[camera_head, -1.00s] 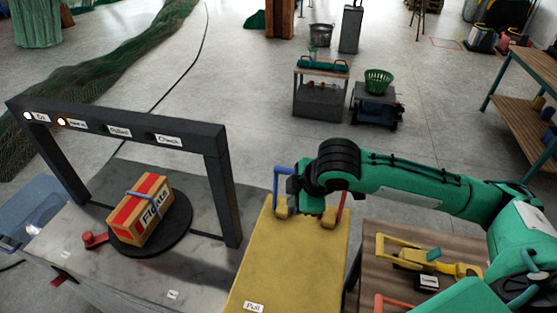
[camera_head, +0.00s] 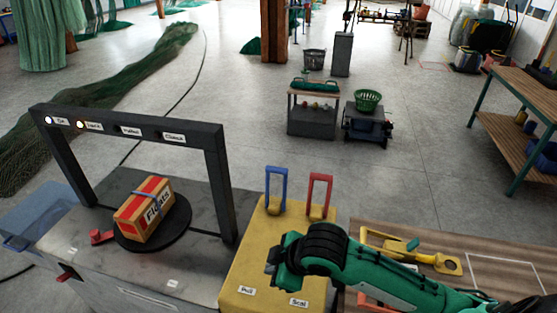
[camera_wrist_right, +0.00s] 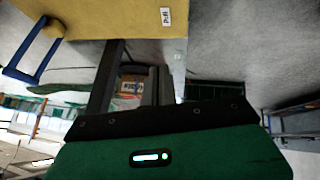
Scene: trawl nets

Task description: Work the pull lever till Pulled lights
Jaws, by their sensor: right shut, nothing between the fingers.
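The blue lever (camera_head: 276,188) stands upright at the back left of the yellow block (camera_head: 256,245), in line with the "Pull" label (camera_head: 247,290). It also shows at the upper left of the right wrist view (camera_wrist_right: 38,50). On the dark frame (camera_head: 190,133), the first two lamps are lit; the lamp beside "Pulled" (camera_head: 130,130) is dark. My right gripper (camera_head: 276,264) is shut and empty over the yellow block, on the near side of the blue lever and apart from it. Its fingertips are hard to make out. My left gripper is not in view.
A red lever (camera_head: 319,192) stands beside the blue one, in line with the "Seal" label (camera_head: 299,302). A Floats carton (camera_head: 144,211) sits on a black turntable (camera_head: 180,226) under the frame. A yellow tool (camera_head: 435,260) lies on the wooden top to the right.

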